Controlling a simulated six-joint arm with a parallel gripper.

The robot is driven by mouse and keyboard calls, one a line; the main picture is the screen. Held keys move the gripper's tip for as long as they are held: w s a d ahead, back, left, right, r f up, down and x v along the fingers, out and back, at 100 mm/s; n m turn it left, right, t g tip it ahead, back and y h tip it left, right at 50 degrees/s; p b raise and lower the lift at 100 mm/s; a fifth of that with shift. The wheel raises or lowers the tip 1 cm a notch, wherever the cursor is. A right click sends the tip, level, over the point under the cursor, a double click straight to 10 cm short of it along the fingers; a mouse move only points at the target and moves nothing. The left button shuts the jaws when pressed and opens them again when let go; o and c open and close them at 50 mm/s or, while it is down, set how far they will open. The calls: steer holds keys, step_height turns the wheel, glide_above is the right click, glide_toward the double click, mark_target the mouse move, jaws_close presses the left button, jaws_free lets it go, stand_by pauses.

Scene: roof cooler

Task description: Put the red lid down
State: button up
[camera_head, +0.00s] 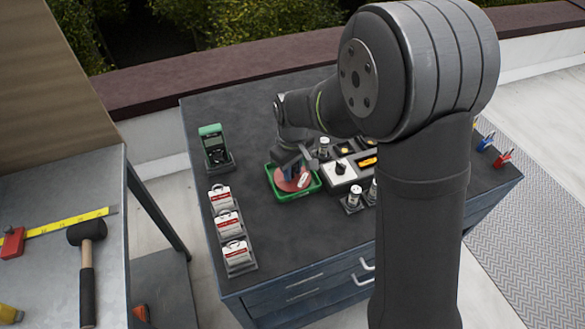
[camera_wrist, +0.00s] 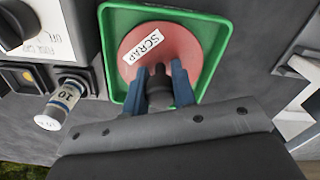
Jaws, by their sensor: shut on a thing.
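The red lid (camera_wrist: 188,37) is a round disc with a white "SCRAP" label and a dark knob in its middle. My gripper (camera_wrist: 160,75) is shut on the lid's knob, with one blue finger on each side. The lid is over a green tray (camera_wrist: 110,60), inside its outline in the wrist view. In the head view the lid (camera_head: 291,181) and my gripper (camera_head: 292,168) are over the green tray (camera_head: 296,197) on the dark bench top. I cannot tell whether the lid touches the tray's floor.
Grey switch boxes (camera_head: 341,173) and small cylinders (camera_head: 355,193) stand close right of the tray. White labelled packs (camera_head: 227,225) in a rack and a green device (camera_head: 213,145) are on the left. The dark bench top (camera_head: 305,245) in front of the tray is clear.

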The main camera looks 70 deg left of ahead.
steer(key=o, duration=1)
steer(key=shift+f, duration=0.15)
step_height(320, 180, up, 12)
steer(key=shift+r, duration=0.2)
step_height(320, 180, down, 12)
steer(key=shift+f, duration=0.25)
step_height(320, 180, up, 3)
steer(key=shift+f, duration=0.1)
steer(key=shift+r, duration=0.75)
